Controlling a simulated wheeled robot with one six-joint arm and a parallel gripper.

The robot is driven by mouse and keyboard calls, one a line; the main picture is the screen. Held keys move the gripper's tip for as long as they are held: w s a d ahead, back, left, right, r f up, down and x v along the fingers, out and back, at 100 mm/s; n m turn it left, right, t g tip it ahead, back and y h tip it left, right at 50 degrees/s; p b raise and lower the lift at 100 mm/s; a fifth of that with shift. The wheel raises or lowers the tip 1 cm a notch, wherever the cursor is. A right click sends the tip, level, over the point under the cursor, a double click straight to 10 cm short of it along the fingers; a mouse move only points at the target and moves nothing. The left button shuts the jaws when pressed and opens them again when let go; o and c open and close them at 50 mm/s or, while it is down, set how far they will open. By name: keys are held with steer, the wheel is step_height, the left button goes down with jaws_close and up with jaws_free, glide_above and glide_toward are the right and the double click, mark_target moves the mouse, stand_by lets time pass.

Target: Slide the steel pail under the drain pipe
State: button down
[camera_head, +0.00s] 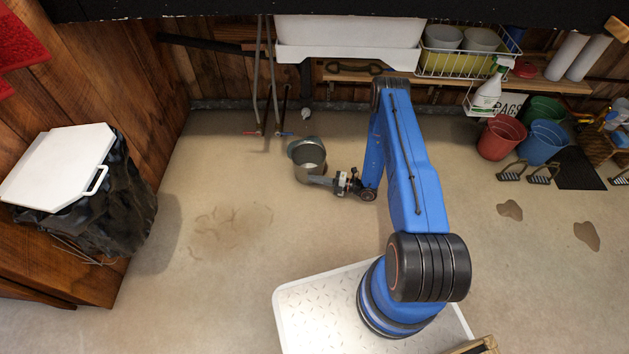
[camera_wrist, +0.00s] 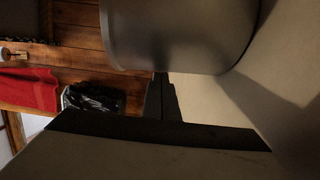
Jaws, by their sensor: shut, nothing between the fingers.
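The steel pail (camera_head: 309,172) stands on the concrete floor, left of my arm. It also shows large and grey at the top of the wrist view (camera_wrist: 180,35). My gripper (camera_head: 319,180) is shut and empty, low beside the pail's near right side. The fingers look very close to the pail; I cannot tell whether they touch it. In the wrist view the dark fingers (camera_wrist: 161,100) show just below the pail. The dark drain pipe (camera_head: 306,80) hangs below the white sink (camera_head: 350,55), with a pale end near the floor. The pail is on the near side of this pipe.
Thin supply pipes with red and blue handles (camera_head: 278,133) stand left of the drain. A dark bin with a white lid (camera_head: 60,165) stands at left. Red (camera_head: 501,138) and blue (camera_head: 542,143) buckets stand at right. Floor around the pail's left is clear, with damp stains.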

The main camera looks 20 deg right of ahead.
mark_target(319, 154)
steer(key=shift+w, duration=0.1)
steer(key=w+d, duration=0.1)
steer(key=w, duration=0.4)
steer(key=w+d, duration=0.1)
steer(key=w, duration=0.4)
steer(key=w+d, duration=0.2)
steer(key=w, duration=0.3)
steer(key=shift+s, duration=0.1)
